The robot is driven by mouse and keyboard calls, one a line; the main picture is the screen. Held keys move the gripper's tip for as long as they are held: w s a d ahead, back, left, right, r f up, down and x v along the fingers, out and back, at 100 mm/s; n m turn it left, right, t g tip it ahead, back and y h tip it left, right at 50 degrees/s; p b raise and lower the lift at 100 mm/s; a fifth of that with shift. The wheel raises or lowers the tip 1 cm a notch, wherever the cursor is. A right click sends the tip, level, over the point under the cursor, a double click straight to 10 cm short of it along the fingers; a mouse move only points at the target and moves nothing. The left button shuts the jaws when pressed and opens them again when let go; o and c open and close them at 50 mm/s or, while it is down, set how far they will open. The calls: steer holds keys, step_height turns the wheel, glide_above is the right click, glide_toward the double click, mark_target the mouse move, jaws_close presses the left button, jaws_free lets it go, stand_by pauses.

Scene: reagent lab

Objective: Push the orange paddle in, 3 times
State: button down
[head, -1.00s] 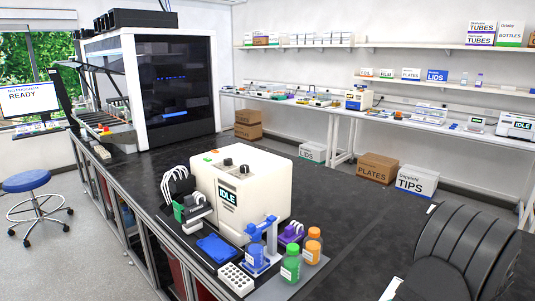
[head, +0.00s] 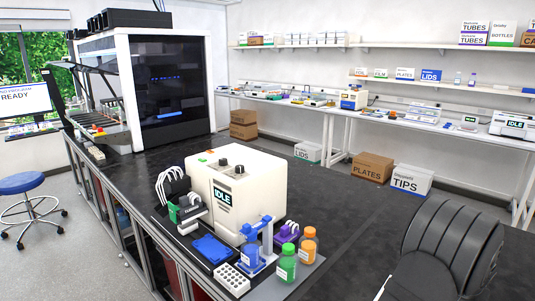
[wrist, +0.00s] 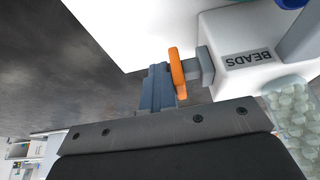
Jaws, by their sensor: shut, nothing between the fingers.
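The orange paddle (wrist: 176,73) shows in the wrist view, on a short grey stem from a white dispenser (wrist: 222,85) labelled BEADS. A clear vessel of pale beads (wrist: 291,125) sits below the label's right side. My gripper (wrist: 159,86) shows its grey fingers shut and empty, just left of the paddle and partly behind it in the picture. I cannot tell whether they touch. The paddle, the dispenser and my gripper cannot be made out in the head view.
The bench (head: 335,200) right of the machine is clear. My dark ribbed arm part is at the right.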

steer(key=shift+s+d+r, duration=0.1)
steer(key=shift+s+d, duration=0.2)
steer(key=shift+d, duration=0.05)
step_height(320, 180, up, 7)
stand_by(0.7)
steer(key=shift+a, duration=0.1)
stand_by(0.7)
steer(key=s+a+r+n, duration=0.1)
steer(key=a+r, duration=0.3)
steer(key=a, duration=0.5)
steer(key=s+a+r, duration=0.2)
steer(key=a+r, duration=0.3)
steer(key=a, duration=0.5)
steer(key=s+a+r+n, duration=0.1)
steer(key=a+r, duration=0.3)
steer(key=a, duration=0.5)
steer(key=s+a+f+n+t, duration=0.1)
steer(key=s+a+f, duration=0.2)
steer(key=s+a, duration=0.6)
steer(key=s+a+f+n+y, duration=0.1)
steer(key=s+a+f, duration=0.3)
steer(key=s+a, duration=0.5)
steer(key=a, duration=0.3)
steer(key=shift+a+f+t, duration=0.25)
steer(key=shift+a+t, duration=0.15)
